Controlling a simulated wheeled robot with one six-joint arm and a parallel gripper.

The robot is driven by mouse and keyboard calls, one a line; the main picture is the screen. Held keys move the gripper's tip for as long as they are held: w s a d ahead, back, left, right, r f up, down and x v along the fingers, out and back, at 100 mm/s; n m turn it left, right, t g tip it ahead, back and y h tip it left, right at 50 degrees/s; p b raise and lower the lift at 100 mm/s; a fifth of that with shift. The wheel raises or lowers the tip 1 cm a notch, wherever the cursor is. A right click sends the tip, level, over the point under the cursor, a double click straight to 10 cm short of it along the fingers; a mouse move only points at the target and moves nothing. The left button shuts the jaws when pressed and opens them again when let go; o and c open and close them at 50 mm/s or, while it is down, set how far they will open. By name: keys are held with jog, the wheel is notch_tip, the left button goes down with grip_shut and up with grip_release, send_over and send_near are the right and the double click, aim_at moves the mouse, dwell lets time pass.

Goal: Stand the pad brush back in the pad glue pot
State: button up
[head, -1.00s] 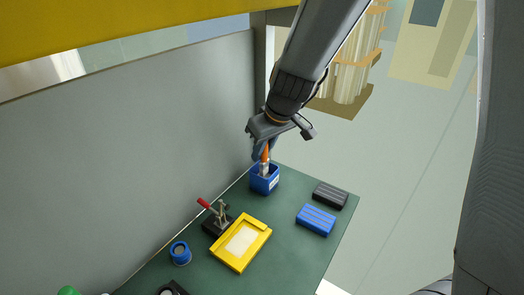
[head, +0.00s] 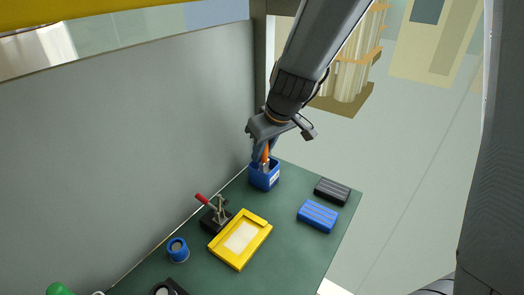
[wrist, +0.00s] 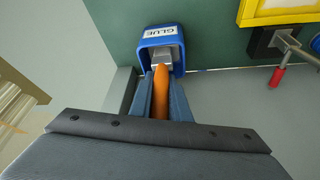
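The pad brush (head: 265,155) has an orange handle and a pale metal ferrule; its lower end is inside the blue pad glue pot (head: 265,178). The pot stands near the back right corner of the green bench. In the wrist view the pot (wrist: 163,38) carries a "GLUE" label, and the brush handle (wrist: 160,92) runs from between my fingers to the ferrule in the pot mouth. My gripper (wrist: 160,95) is shut on the orange handle, with a finger on each side. The bristles are hidden inside the pot.
A yellow frame (head: 264,226) with a pale pad lies on the green bench (head: 292,255). A red-handled clamp (head: 203,199) stands beside it. A blue block (head: 318,215), a black block (head: 332,191) and a small blue cup (head: 178,249) are nearby. A grey panel (head: 130,150) rises behind.

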jog(key=o, duration=0.5)
